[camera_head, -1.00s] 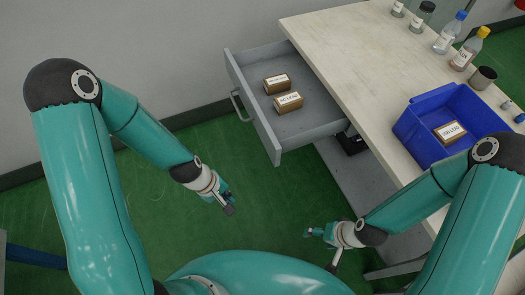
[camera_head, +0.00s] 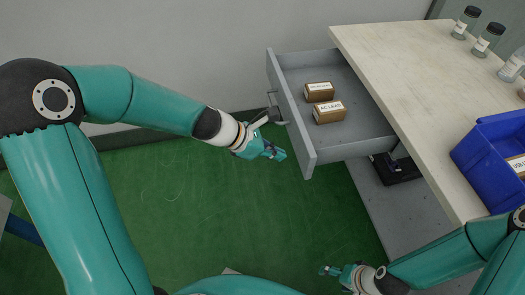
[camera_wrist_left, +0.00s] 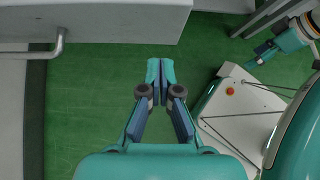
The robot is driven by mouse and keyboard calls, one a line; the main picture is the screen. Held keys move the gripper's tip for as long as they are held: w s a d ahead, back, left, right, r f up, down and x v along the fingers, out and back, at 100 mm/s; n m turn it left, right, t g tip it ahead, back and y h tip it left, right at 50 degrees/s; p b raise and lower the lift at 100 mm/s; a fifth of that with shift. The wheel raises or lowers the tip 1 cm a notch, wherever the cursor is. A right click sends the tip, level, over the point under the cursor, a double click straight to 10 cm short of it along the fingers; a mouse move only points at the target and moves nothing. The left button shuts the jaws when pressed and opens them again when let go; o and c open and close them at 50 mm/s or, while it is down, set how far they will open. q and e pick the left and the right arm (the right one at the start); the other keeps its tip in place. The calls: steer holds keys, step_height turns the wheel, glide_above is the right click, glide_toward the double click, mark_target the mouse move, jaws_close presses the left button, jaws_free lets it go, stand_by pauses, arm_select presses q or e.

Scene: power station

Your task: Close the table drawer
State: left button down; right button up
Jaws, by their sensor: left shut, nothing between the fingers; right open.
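The grey table drawer (camera_head: 293,112) stands open, pulled out to the left from under the table top. Two small labelled brown boxes (camera_head: 329,112) lie inside. My left gripper (camera_head: 280,154) is shut and empty, just left of the drawer front near its lower corner; contact is not clear. In the left wrist view, its closed fingertips (camera_wrist_left: 160,72) are below the drawer front (camera_wrist_left: 110,20), with the handle (camera_wrist_left: 58,45) to the left. My right gripper (camera_head: 328,271) is open, low over the floor.
The pale table (camera_head: 400,80) carries a blue bin (camera_head: 480,145) at right and several bottles (camera_head: 487,38) at the back. A lower shelf (camera_head: 385,205) is under the drawer. Green floor (camera_head: 170,200) is clear in front of the drawer. A wall stands behind.

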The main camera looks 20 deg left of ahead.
mark_target(304, 156)
arm_select(q)
steer(key=d, duration=0.1)
steer(key=w+d+f, duration=0.1)
steer(key=w+d, duration=0.1)
steer(key=d, duration=0.1)
steer(key=shift+w+f, duration=0.15)
steer(key=shift+w, duration=0.1)
steer(key=shift+w+d, duration=0.2)
